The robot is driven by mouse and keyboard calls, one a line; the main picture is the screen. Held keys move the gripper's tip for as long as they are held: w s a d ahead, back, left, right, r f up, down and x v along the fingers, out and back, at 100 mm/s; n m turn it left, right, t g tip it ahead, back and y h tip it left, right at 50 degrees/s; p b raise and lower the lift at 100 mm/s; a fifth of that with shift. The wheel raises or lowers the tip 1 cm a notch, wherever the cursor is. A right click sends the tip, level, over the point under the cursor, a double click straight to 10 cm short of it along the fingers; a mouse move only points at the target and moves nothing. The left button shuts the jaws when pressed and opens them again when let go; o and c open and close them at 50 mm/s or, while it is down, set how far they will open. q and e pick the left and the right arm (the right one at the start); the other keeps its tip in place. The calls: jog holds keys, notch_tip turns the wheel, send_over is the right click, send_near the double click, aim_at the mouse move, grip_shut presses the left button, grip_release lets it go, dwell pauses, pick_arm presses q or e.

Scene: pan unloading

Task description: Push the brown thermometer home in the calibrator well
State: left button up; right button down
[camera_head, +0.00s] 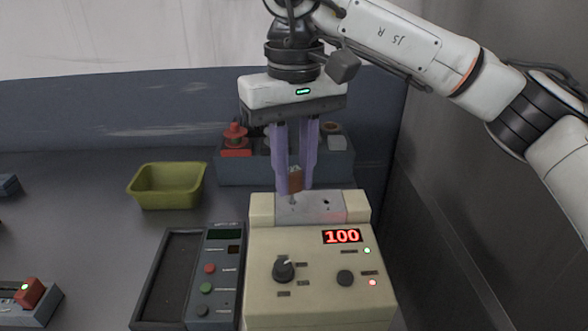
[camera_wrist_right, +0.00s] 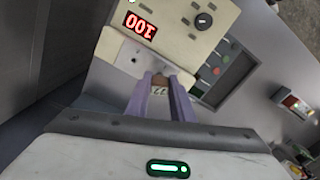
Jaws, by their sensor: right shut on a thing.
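The brown thermometer (camera_head: 295,179) stands upright over the metal top block of the cream calibrator (camera_head: 315,257). Its thin probe reaches down to the left part of the block; how deep it sits cannot be told. My right gripper (camera_head: 296,185) comes from above, its two purple fingers shut on the brown head. In the right wrist view the brown head (camera_wrist_right: 160,80) shows between the fingertips. A second hole (camera_head: 326,202) in the block, to the right, is empty. My left gripper is not in view.
A grey meter (camera_head: 216,275) with a tray stands left of the calibrator. A green bin (camera_head: 167,186) is behind it. A grey rack (camera_head: 235,170) with red and pale items stands behind the calibrator. A dark wall (camera_head: 480,190) rises close on the right.

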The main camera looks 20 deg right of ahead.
jog(key=shift+f+b, duration=0.6)
jog(key=shift+f, duration=0.45)
dwell(0.4)
jog(key=c, duration=1.5)
grip_release()
jog(key=shift+o, duration=0.2)
jog(key=shift+r, duration=0.1)
notch_tip(320, 180, up, 9)
jog(key=shift+r+p, duration=0.2)
jog(key=shift+p, duration=0.6)
jog(key=shift+r, duration=0.4)
